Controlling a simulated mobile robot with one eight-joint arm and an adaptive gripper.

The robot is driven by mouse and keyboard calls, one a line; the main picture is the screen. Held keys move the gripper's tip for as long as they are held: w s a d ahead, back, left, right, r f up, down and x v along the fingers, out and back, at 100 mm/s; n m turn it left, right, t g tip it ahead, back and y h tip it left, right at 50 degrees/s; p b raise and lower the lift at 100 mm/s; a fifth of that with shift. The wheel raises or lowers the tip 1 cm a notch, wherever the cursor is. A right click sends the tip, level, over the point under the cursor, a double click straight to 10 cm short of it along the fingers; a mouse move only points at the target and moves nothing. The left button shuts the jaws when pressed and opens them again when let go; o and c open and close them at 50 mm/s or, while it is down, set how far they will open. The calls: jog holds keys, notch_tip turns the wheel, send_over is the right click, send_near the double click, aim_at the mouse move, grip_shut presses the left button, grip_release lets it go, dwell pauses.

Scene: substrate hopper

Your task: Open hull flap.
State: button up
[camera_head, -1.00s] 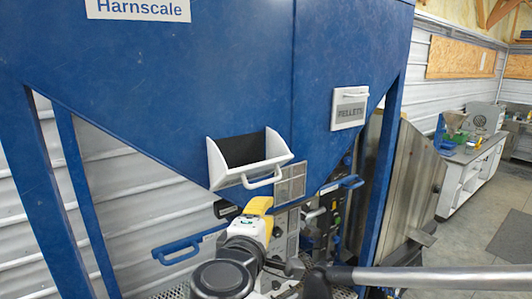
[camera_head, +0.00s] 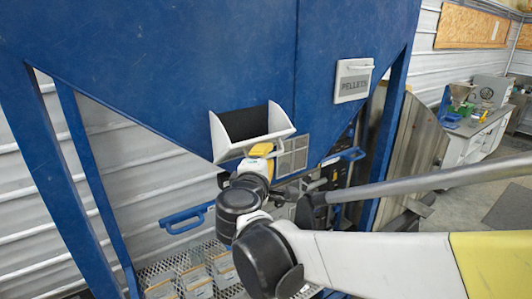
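A white tilt-out flap (camera_head: 283,119) on the sloped blue hopper (camera_head: 180,70) stands tipped outward, with a dark opening behind it. No label shows on it, so I cannot read whether it is the hull flap. A second white flap marked PELLETS (camera_head: 353,82) lies closed against the hopper to the right. The yellow and white end of my arm, with my gripper (camera_head: 262,150), is right at the front lower edge of the open flap, over its handle area. The fingers are hidden, and I cannot tell whether they touch the handle.
Blue handles stick out below the hopper at left (camera_head: 185,217) and right (camera_head: 343,157). Several small containers (camera_head: 197,280) sit on a perforated shelf below. Blue legs (camera_head: 45,170) frame the hopper. A workbench (camera_head: 475,135) stands far right, with open floor before it.

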jog(key=shift+s, duration=0.1)
grip_shut()
jog(key=shift+w+a+r, duration=0.15)
jog(key=shift+w+r, duration=0.05)
jog(key=shift+r, duration=0.35)
jog(key=shift+w+a+r, duration=0.1)
jog(key=shift+w+r, duration=0.1)
jog(key=shift+r, duration=0.35)
grip_release()
jog(key=f+v, duration=0.1)
jog(key=v, duration=1.1)
jog(key=shift+r, duration=0.4)
